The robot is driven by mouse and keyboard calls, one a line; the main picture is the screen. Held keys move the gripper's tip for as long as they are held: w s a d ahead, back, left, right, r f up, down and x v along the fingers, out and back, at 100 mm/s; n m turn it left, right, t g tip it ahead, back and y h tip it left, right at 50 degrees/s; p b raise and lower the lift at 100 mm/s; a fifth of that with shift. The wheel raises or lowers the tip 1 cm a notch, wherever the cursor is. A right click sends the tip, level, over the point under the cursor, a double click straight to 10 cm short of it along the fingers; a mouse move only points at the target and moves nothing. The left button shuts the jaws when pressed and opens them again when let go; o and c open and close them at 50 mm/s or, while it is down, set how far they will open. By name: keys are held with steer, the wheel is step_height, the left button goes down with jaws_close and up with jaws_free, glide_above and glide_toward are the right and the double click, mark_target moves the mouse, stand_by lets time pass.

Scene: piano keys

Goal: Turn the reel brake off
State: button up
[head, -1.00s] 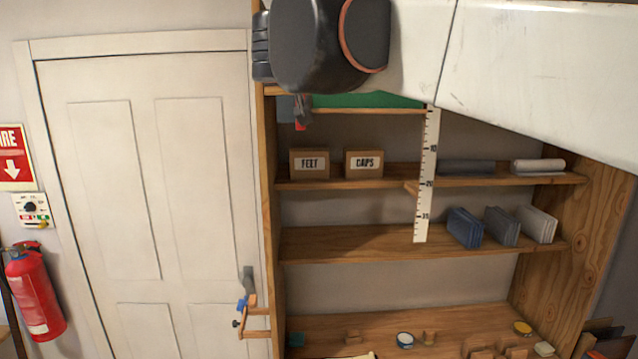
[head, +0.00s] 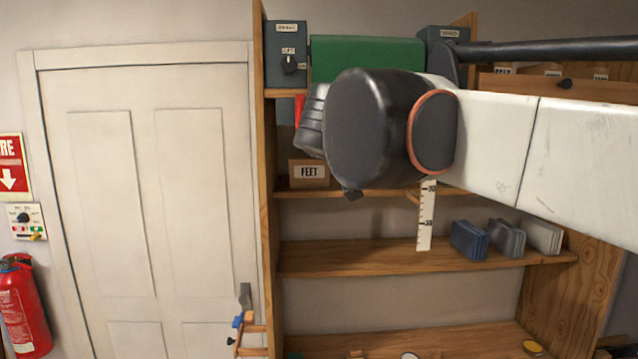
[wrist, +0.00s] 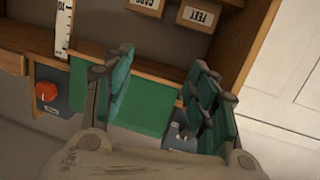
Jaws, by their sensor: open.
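In the head view, a blue-grey box (head: 287,75) with a dark knob (head: 290,64) stands at the top left of the shelf unit. Its label looks like "BRAKE" but is blurred. A red strip (head: 299,108) shows just below it. A second blue-grey box (head: 443,35) stands to the right, partly hidden by my arm; the wrist view shows a red knob (wrist: 46,92) on a box there. My gripper (wrist: 165,65) is open and empty, fingers apart in front of the green panel. One finger covers part of the left box (wrist: 180,137).
A green panel (head: 366,58) lies between the boxes. A white door (head: 150,190), a small wall panel (head: 26,220) and an extinguisher (head: 24,310) are at the left.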

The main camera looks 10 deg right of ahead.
steer(key=shift+g, duration=0.5)
steer(key=shift+s+d+f+b, duration=0.3)
steer(key=shift+d+f, duration=0.05)
steer(key=shift+f, duration=0.5)
steer(key=shift+s+d+f+b, duration=0.25)
steer(key=shift+d+f, duration=0.15)
steer(key=shift+f, duration=0.4)
steer(key=shift+s+d+f+b, duration=0.3)
steer(key=shift+d+f, duration=0.05)
steer(key=shift+f, duration=0.5)
steer(key=s+d+f+g+y+b, duration=0.1)
steer(key=s+f+b, duration=0.7)
steer(key=f, duration=1.2)
steer(key=s+d+f+n+g+y+b, duration=0.1)
steer(key=s+d+f+g+b, duration=0.2)
steer(key=s+f+b, duration=0.5)
steer(key=s+d+f+g+y+b, duration=0.1)
steer(key=s+f+b, duration=0.8)
steer(key=f, duration=2.4)
steer(key=shift+d+f+n+g+y+b, duration=0.3)
steer(key=shift+d+n+g+b, duration=0.25)
steer(key=shift+g, duration=0.65)
steer(key=shift+d, duration=0.1)
